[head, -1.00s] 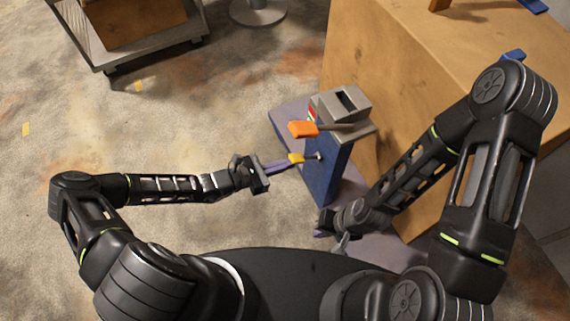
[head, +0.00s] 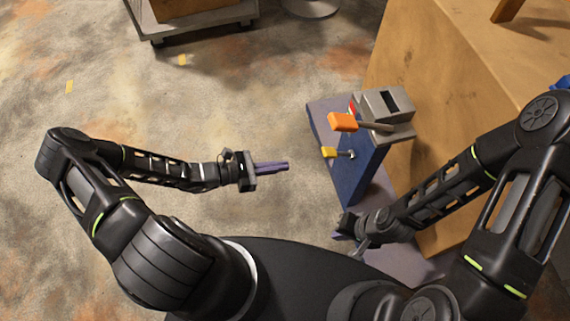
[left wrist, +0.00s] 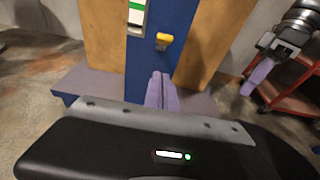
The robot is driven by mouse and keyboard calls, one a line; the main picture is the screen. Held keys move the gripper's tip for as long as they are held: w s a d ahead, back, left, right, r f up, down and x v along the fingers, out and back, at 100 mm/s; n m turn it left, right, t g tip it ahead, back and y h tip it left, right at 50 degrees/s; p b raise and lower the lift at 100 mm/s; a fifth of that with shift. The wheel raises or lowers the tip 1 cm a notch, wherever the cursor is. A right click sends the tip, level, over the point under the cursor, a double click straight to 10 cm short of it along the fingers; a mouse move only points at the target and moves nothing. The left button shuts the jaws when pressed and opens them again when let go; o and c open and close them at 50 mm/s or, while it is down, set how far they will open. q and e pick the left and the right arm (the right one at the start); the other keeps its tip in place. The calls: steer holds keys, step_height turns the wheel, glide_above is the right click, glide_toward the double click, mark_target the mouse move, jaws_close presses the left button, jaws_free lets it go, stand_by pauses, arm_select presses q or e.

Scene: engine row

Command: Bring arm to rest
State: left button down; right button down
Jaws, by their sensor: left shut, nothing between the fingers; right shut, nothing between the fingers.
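My left gripper (head: 272,167) is shut with purple fingers and holds nothing. It is left of the blue stand (head: 352,180), apart from it, and its fingers (left wrist: 161,90) show in the left wrist view. My right gripper (head: 342,236) is low, near the foot of the blue stand. It also shows at the upper right of the left wrist view (left wrist: 256,78), with its purple fingers together and empty. The stand carries a grey box (head: 385,108), an orange-handled lever (head: 344,122) and a yellow knob (head: 329,152), which also shows in the left wrist view (left wrist: 164,40).
A large wooden block (head: 410,65) stands behind and right of the blue stand, near my right arm. A wheeled cart (head: 200,20) is at the back left. A red shelf cart (left wrist: 292,100) is at the right in the left wrist view. The floor at left is clear.

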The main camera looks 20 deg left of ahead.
arm_select(q)
steer(key=shift+f, duration=0.1)
stand_by(0.4)
steer(key=s+d+f+m+g+y+p, duration=0.1)
steer(key=s+f+m+g+y+p, duration=0.15)
steer(key=s+m+g, duration=0.35)
steer(key=s+d+f+m+g+y+p, duration=0.1)
steer(key=s+f+m+g+y, duration=0.25)
steer(key=s, duration=0.55)
steer(key=d+r+m+t+y+p, duration=0.2)
steer(key=d+r+m+y+p, duration=0.1)
steer(key=r+m, duration=0.9)
steer(key=shift+w+d+r+m+p, duration=0.3)
steer(key=shift+d+p, duration=0.4)
steer(key=shift+p, duration=0.5)
steer(key=shift+s+t, duration=0.1)
steer(key=shift+t, duration=0.15)
